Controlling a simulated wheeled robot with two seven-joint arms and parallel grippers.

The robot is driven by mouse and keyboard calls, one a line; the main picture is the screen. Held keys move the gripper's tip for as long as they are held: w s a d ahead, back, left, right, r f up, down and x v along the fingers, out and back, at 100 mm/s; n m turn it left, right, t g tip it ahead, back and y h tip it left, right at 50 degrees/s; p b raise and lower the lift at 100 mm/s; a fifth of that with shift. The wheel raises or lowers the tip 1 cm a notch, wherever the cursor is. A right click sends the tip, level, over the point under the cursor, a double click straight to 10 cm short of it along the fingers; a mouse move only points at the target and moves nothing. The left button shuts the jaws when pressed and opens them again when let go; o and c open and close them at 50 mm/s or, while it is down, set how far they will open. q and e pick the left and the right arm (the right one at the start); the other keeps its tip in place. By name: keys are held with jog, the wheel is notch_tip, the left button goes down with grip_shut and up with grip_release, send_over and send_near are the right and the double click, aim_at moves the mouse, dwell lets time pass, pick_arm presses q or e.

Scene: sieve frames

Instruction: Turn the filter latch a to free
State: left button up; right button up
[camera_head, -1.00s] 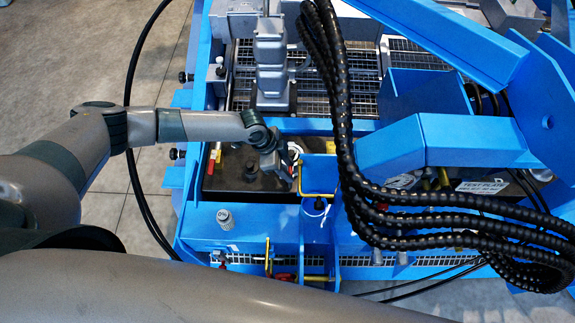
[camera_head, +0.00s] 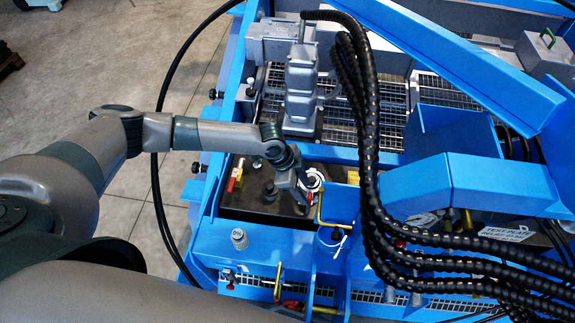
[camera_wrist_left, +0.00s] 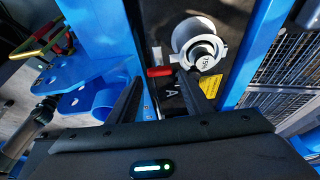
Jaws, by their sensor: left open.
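My left gripper (camera_head: 304,203) reaches down into the blue frame, beside a white round fitting (camera_head: 314,183). In the left wrist view its two dark fingers (camera_wrist_left: 157,98) are apart, with nothing seen held between them. Ahead of them is a small red handle (camera_wrist_left: 160,71), beside a dark plate with a white letter A; I take it for filter latch a. It lies crosswise in that picture, and I see a gap between it and the fingers. The white fitting (camera_wrist_left: 188,37) with a "75%" cap is just beyond it. The right gripper is not in view.
Thick black hoses (camera_head: 365,150) hang close to the right of my left gripper. A yellow bar (camera_head: 320,208) and blue frame walls stand beside it. Another red-handled part (camera_head: 233,182) is to its left. A grey "0%" cap (camera_head: 239,239) stands on the front blue ledge.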

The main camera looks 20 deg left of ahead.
pick_arm(q)
jog(key=b+v, duration=0.2)
jog(key=v, duration=1.2)
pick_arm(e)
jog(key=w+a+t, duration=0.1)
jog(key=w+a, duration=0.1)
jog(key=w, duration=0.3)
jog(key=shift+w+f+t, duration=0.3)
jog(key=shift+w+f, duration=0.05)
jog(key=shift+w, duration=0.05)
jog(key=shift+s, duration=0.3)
